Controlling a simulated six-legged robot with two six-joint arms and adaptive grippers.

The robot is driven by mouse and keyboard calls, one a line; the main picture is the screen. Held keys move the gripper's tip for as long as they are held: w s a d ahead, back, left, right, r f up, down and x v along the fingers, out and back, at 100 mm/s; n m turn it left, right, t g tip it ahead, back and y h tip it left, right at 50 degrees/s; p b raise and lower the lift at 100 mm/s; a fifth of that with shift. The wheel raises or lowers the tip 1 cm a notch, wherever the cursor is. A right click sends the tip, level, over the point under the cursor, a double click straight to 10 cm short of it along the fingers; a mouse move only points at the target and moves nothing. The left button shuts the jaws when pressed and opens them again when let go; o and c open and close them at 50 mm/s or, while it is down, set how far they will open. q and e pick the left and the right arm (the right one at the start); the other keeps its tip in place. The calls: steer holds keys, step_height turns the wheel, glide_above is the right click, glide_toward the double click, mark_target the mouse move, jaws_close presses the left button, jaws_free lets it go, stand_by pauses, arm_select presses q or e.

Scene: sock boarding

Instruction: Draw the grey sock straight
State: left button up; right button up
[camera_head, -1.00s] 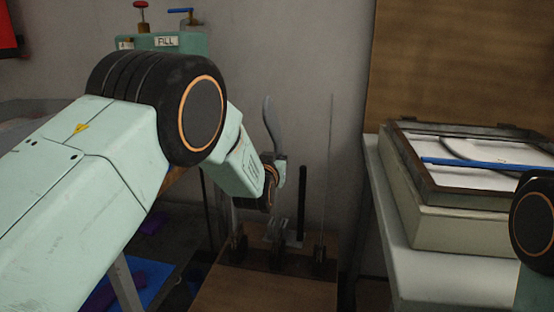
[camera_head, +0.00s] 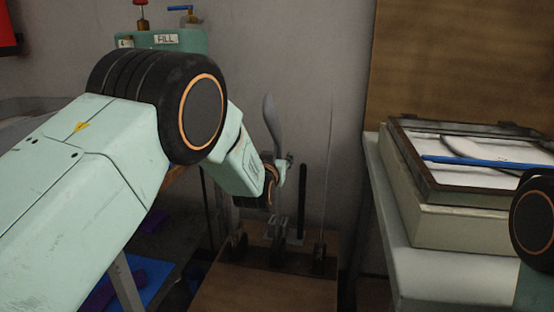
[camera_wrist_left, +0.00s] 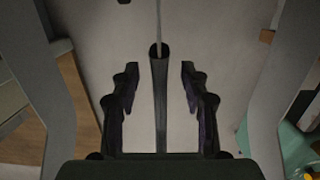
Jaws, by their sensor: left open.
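A narrow grey shape with a rounded top (camera_head: 271,118), which looks like the grey sock on its form, stands upright behind my left wrist in the head view. My left gripper (camera_head: 283,170) is beside its lower part, mostly hidden by my own wrist. In the left wrist view my left gripper (camera_wrist_left: 159,70) is open. A dark upright strip (camera_wrist_left: 160,105) stands between its fingers, with a gap on each side. I cannot tell whether this strip is sock or form. My right gripper is out of view.
A wooden stand (camera_head: 262,290) carries the dark form mounts, a black upright bar (camera_head: 302,200) and a thin upright rod (camera_head: 329,180). A framed box (camera_head: 460,225) with a blue bar (camera_head: 485,165) sits on a pale table at right. A green FILL unit (camera_head: 190,42) is behind my left arm.

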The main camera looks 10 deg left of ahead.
arm_select(q)
steer(key=shift+r, duration=0.1)
steer(key=shift+s+p, duration=2.5)
steer(key=shift+s, duration=2)
steer(key=s+a+f+g+p, duration=0.15)
steer(key=s+f+g, duration=0.25)
steer(key=s+f, duration=0.55)
steer(key=s+a+f+g+p, duration=0.1)
steer(key=s+a+f+g, duration=0.25)
steer(key=s+f, duration=0.55)
steer(key=s+a+f+g+p, duration=0.1)
steer(key=s+g, duration=0.3)
steer(key=s, duration=1.1)
steer(key=s+a+f+g+p, duration=0.1)
steer(key=s+g+p, duration=0.3)
steer(key=s, duration=1.2)
steer(key=shift+s+f+g, duration=0.25)
steer(key=shift+f+g, duration=0.1)
steer(key=shift+g, duration=0.2)
